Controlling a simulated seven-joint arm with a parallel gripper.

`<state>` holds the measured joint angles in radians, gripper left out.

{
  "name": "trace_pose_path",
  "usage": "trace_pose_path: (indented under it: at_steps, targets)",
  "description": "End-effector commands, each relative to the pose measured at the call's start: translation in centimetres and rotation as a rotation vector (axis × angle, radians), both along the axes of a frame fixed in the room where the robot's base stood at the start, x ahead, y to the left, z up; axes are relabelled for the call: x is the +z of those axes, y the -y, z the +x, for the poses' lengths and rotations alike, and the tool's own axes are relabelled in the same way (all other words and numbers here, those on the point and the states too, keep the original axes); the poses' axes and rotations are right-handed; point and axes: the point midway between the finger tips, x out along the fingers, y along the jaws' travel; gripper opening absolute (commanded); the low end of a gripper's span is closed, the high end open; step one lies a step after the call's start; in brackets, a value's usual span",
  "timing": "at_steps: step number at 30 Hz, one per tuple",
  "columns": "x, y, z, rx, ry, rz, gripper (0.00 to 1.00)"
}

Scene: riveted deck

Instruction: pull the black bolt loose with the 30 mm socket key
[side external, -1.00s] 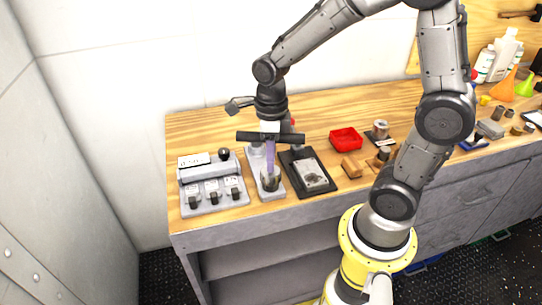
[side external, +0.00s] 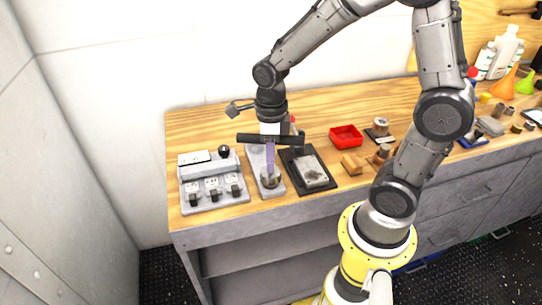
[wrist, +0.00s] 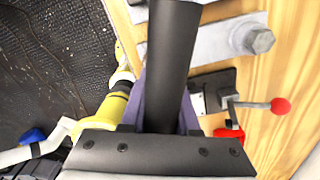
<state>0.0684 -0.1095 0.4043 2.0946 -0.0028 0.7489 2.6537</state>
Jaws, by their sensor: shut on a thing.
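My gripper (side external: 269,170) points down over a narrow grey plate (side external: 277,191) near the bench's front edge. Its lavender fingers are shut on the dark, round 30 mm socket key (wrist: 173,60), which fills the middle of the wrist view. In the side view the key's lower end (side external: 270,181) stands about upright on the near part of the plate. The black bolt cannot be made out; the key and fingers cover that spot. A grey hex-headed bolt (wrist: 259,40) shows at the plate's far end in the wrist view.
A black-based fixture (side external: 312,173) with a red-knobbed lever (wrist: 281,106) stands close on the right. A red tray (side external: 346,137) and wooden block (side external: 351,164) lie further right. The bench's back left is clear.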

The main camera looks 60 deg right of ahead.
Motion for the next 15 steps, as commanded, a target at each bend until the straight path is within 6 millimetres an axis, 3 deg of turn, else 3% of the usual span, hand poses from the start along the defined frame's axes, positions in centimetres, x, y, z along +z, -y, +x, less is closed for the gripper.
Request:
trace_pose_path:
  at_steps: [15]
  targets:
    - [-0.67,0.0,0.02,0.0,0.001,0.0,0.0]
